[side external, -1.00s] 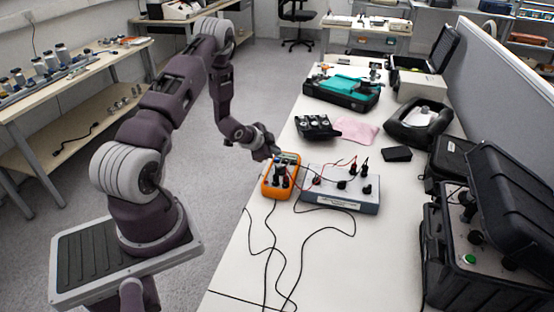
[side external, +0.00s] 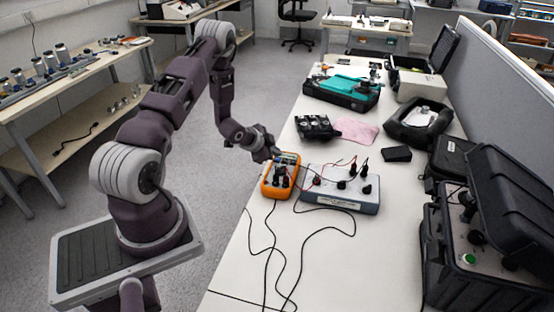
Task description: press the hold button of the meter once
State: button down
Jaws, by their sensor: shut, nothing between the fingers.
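The orange meter (side external: 267,188) lies on the white table near its left edge, with dark leads plugged into its near end. My gripper (side external: 275,156) is shut and empty at the far left end of the meter, close to its upper part. The picture is too small to tell whether the fingertips touch the meter. The hold button cannot be made out at this size.
A grey box with terminals (side external: 345,200) stands right of the meter, joined by red and black leads. Black cables (side external: 275,250) run over the front table. A black knobbed unit (side external: 316,127), a pink cloth (side external: 357,130) and open black cases (side external: 480,245) stand beyond and right.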

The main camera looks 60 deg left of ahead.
jog(key=shift+f, duration=0.55)
dwell(0.5)
jog(key=shift+r, duration=0.8)
notch_tip(320, 180, up, 5)
dwell(0.6)
dwell(0.4)
